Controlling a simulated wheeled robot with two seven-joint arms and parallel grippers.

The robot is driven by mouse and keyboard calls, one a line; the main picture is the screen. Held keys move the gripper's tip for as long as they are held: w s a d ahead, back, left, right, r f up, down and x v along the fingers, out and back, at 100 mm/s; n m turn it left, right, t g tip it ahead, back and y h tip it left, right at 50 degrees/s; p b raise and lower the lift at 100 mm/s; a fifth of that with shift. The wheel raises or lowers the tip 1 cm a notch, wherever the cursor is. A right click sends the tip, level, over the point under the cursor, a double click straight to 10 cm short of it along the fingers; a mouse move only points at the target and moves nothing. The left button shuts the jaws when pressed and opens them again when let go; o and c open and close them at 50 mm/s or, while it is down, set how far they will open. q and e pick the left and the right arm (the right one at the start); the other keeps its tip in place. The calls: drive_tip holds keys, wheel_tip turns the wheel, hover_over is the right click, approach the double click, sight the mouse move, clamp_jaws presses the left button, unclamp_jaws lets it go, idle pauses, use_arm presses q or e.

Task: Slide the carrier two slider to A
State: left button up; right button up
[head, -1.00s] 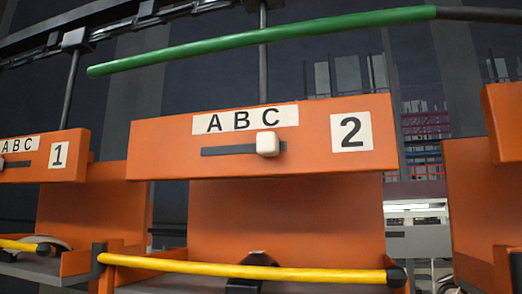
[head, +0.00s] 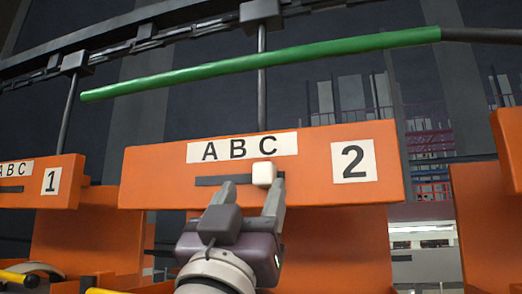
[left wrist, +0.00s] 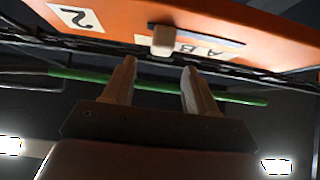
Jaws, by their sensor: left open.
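Carrier two is an orange panel (head: 305,180) with a "2" label (head: 353,161) and an "A B C" label strip (head: 242,147). Its white slider knob (head: 264,174) sits in a dark slot (head: 209,181), below the C, at the slot's right end. My left gripper (head: 250,186) is open in front of the panel, its fingertips just below and around the knob's level. The right finger overlaps the knob's lower edge in the head view. In the left wrist view the knob (left wrist: 163,40) shows beyond the two open fingers (left wrist: 157,72); contact cannot be told. My right gripper is not in view.
Carrier one (head: 55,180) hangs to the left and another orange carrier (head: 508,150) to the right. A green bar (head: 260,66) runs across above the panel. A dark hanger rod (head: 262,80) and an overhead chain (head: 130,48) hold the carriers.

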sight(260, 182)
use_arm(q)
drive_tip(key=p+x, duration=0.1)
drive_tip(key=x, duration=0.2)
drive_tip(key=shift+s+a+r+p, duration=0.1)
drive_tip(key=shift+s+r+p, duration=0.05)
drive_tip(key=shift+r+p, duration=0.15)
drive_tip(key=w, duration=0.2)
drive_tip(key=w+d, duration=0.1)
drive_tip(key=shift+w+p, duration=0.35)
drive_tip(key=shift+s+a+r, duration=0.1)
drive_tip(key=shift+s+r, duration=0.1)
drive_tip(key=shift+s, duration=0.45)
drive_tip(key=shift+w, duration=0.2)
drive_tip(key=c, duration=0.7)
clamp_jaws()
drive_tip(key=shift+w, duration=0.1)
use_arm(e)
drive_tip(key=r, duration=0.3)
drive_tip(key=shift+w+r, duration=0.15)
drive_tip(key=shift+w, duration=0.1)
